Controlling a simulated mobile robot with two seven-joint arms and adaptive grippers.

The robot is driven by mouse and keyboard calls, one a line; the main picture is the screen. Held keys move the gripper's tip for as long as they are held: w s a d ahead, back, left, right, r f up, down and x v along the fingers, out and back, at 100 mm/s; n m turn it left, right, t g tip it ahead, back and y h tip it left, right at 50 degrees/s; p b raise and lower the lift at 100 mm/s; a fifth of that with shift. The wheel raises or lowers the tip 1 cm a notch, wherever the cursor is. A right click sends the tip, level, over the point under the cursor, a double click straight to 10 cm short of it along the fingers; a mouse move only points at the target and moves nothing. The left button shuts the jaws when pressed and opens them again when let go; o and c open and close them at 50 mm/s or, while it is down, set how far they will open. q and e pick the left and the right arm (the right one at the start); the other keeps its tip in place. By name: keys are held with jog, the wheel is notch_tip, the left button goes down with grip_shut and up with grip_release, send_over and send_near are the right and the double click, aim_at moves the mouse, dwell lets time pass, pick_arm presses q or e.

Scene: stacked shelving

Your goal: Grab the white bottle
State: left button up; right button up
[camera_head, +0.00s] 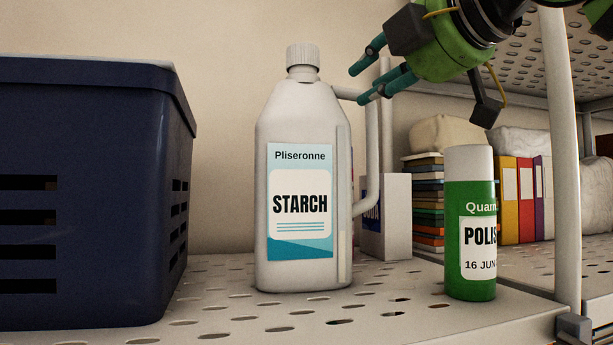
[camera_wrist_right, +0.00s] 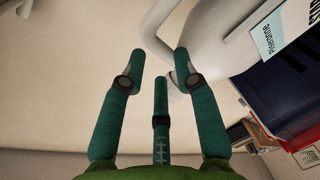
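The white bottle (camera_head: 303,140) stands upright on the perforated shelf, with a ribbed white cap, a "STARCH" label and a handle loop on its right side. My right gripper (camera_head: 362,76) is above and to the right of the bottle, level with its neck, with teal fingers spread and nothing between them. In the right wrist view the open fingers (camera_wrist_right: 158,75) point toward the bottle's white handle (camera_wrist_right: 165,32), and the bottle's body and label (camera_wrist_right: 280,35) show at upper right. I cannot tell whether a finger touches the handle. My left gripper is not in view.
A dark blue crate (camera_head: 80,190) stands left of the bottle. A green polish can (camera_head: 468,270) stands to the right, near a shelf post (camera_head: 562,150). A white box (camera_head: 393,225) stands behind the handle. Books (camera_head: 428,205) and binders (camera_head: 520,200) are farther back.

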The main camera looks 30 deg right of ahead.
aim_at(353, 94)
jog(key=w, duration=0.3)
jog(key=w+p, duration=0.1)
jog(key=w, duration=0.1)
jog(key=shift+w+d+f, duration=0.15)
jog(key=shift+d+f, duration=0.25)
jog(key=shift+w+f, duration=0.1)
jog(key=shift+w, duration=0.2)
jog(key=shift+s, duration=0.55)
jog(key=c, duration=0.6)
jog(key=shift+r, duration=0.25)
grip_shut()
jog(key=shift+w, duration=0.2)
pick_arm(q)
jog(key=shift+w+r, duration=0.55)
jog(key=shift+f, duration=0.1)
